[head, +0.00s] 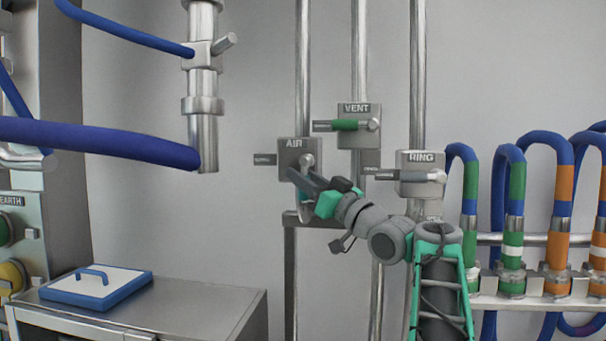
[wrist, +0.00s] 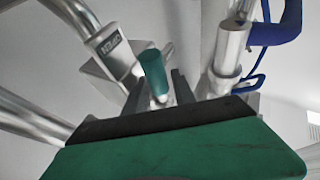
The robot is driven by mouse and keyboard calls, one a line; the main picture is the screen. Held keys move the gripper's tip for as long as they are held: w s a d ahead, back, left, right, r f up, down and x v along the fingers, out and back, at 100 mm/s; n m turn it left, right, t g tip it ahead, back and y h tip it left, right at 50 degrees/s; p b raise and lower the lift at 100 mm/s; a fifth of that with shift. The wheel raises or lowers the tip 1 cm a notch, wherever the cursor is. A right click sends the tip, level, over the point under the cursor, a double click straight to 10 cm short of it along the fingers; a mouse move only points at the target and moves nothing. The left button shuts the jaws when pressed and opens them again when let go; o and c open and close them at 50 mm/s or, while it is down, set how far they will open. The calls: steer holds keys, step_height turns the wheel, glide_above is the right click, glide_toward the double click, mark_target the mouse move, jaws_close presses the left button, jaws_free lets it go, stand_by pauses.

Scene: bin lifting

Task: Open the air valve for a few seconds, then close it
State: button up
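The air valve (head: 290,153) is a grey box marked AIR on a vertical pipe, with a round pivot on its front. Its handle is largely hidden behind my gripper (head: 301,178) in the head view. In the wrist view, a green handle (wrist: 153,70) stands between the two dark fingers of my gripper (wrist: 158,92). The fingers look spread, one on each side of it; I cannot tell whether either touches it. A plate reading OPEN (wrist: 105,45) is beside the handle in the wrist view.
The VENT valve (head: 358,140) with a green handle is above right, and the RING valve (head: 421,188) is to the right. Both handles lie horizontal. Striped hoses (head: 513,200) hang at the right. A blue hose (head: 100,140) and a metal cabinet (head: 215,296) are at the left.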

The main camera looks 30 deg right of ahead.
jaws_close()
stand_by(1.4)
